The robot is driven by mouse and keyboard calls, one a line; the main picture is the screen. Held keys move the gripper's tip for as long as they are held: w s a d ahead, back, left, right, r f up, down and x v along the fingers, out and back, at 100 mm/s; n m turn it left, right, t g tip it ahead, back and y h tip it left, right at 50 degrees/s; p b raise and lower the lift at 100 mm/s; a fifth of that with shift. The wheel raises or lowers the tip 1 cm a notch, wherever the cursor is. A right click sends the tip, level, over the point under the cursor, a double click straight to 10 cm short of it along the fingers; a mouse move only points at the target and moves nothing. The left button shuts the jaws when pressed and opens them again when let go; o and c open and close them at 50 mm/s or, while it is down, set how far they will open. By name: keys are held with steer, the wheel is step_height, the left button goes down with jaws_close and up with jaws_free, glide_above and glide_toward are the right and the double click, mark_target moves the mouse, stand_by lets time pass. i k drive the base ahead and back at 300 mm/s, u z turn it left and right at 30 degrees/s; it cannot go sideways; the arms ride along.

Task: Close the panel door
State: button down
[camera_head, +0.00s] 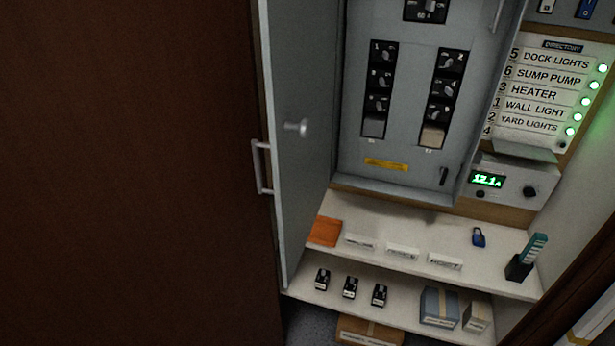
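The grey panel door (303,130) stands open in the head view, swung out toward me on the left of the panel. A round knob (297,126) sits on the face turned to me, and a bar handle (261,167) sticks out at its left edge. The grey breaker panel (410,110) behind it is exposed, with two columns of black breakers and a yellow label (386,164) below them. My gripper is not in view, so nothing shows touching the door.
A shelf (370,214) below the panel bears an orange cloth (325,231), several white labels and a blue padlock (478,237). A lower shelf (400,296) holds breakers and boxes. A meter (488,180) and directory board (545,90) are right. A large brown surface (130,170) fills the left.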

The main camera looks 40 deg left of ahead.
mark_target(299, 37)
steer(key=k, duration=1.65)
steer(key=u, duration=1.2)
steer(key=i, duration=0.5)
steer(key=z, duration=0.05)
